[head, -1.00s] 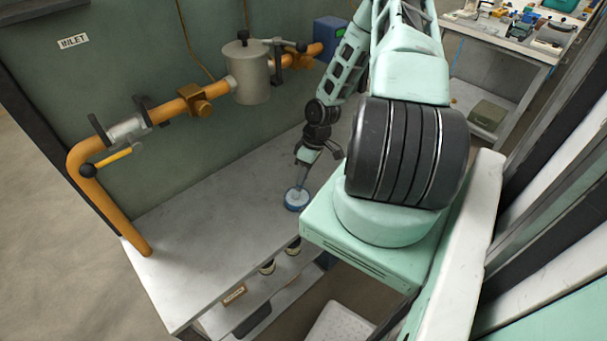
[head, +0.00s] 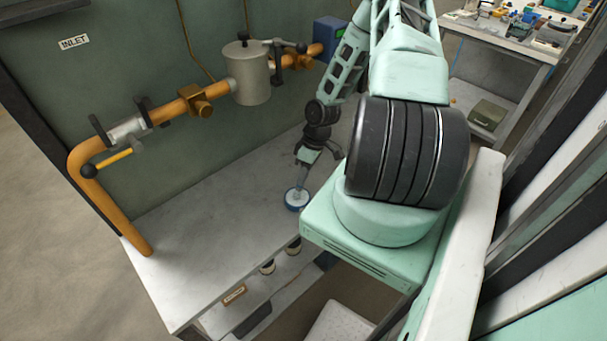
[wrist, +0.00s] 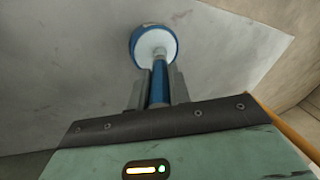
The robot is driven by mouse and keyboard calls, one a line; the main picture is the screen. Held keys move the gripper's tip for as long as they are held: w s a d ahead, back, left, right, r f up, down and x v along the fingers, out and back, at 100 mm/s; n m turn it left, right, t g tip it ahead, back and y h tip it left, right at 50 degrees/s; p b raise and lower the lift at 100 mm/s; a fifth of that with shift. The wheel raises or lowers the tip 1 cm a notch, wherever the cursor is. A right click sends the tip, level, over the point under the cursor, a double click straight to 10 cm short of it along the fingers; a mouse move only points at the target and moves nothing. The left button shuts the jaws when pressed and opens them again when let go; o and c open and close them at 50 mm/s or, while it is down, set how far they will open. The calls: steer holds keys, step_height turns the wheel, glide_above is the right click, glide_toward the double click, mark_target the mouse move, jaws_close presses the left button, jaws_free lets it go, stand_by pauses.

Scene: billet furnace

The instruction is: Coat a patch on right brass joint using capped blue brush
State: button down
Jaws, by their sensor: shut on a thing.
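My gripper (head: 303,172) is over the bench, pointing down, and is shut on the blue brush. The brush's round blue head (head: 296,199) is at or just above the bench top; I cannot tell if it touches. In the wrist view, the brush's blue handle (wrist: 159,84) sits between the two grey fingers (wrist: 158,92), with a wide blue-rimmed white disc (wrist: 153,44) at its far end, which looks like the cap. A brass joint (head: 200,102) is on the orange pipe, left of the grey canister.
The grey bench top (head: 200,240) is mostly clear. A grey canister (head: 250,80), a yellow-handled valve (head: 118,157) and a blue box (head: 328,36) line the pipe along the green wall. A cluttered bench (head: 510,45) is behind right.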

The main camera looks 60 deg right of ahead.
steer(key=shift+r+p, duration=2.75)
steer(key=shift+r, duration=0.7)
